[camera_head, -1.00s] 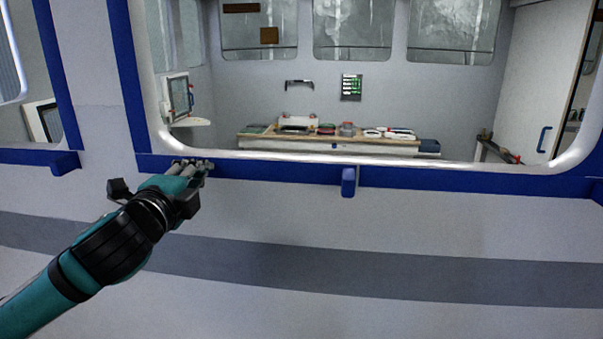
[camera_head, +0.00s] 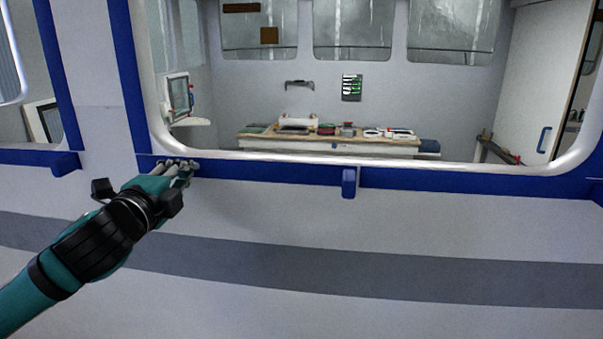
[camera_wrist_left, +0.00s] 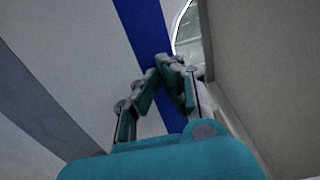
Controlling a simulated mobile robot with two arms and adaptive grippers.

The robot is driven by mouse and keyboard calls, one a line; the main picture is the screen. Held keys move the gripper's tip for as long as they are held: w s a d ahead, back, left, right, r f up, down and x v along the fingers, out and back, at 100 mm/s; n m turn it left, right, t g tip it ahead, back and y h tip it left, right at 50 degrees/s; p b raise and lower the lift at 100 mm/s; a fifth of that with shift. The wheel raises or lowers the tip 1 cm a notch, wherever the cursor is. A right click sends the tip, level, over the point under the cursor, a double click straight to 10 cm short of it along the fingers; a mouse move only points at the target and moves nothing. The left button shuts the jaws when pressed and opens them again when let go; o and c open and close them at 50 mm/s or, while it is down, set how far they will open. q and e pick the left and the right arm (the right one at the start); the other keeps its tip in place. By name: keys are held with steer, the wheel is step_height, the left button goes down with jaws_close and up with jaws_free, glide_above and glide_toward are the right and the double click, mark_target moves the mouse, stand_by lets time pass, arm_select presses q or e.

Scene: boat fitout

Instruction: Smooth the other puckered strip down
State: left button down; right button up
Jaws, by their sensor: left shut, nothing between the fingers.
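A blue strip (camera_head: 270,173) runs along the wall under the large window. Another blue strip (camera_head: 125,75) runs up the window's left side. I cannot make out a pucker in either. My left gripper (camera_head: 188,164) is shut and empty, its fingertips at the left part of the lower strip, close under the window frame. The fingers hide the strip behind them, and I cannot tell whether they touch it. The left wrist view shows the closed fingers (camera_wrist_left: 169,66) over the blue strip (camera_wrist_left: 147,30). My right gripper is not in view.
The rounded white window frame (camera_head: 300,157) sits just above the lower strip. Short blue pieces stick out at the middle (camera_head: 348,183) and far left (camera_head: 65,163). A bench (camera_head: 330,143) with tools stands beyond the window. The wall below is clear.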

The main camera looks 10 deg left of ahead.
arm_select(q)
steer(key=shift+a, duration=0.1)
steer(key=a, duration=0.3)
steer(key=shift+a, duration=0.1)
stand_by(0.7)
steer(key=shift+s, duration=0.1)
steer(key=s+b, duration=0.4)
steer(key=s, duration=0.4)
stand_by(0.3)
steer(key=shift+w, duration=0.1)
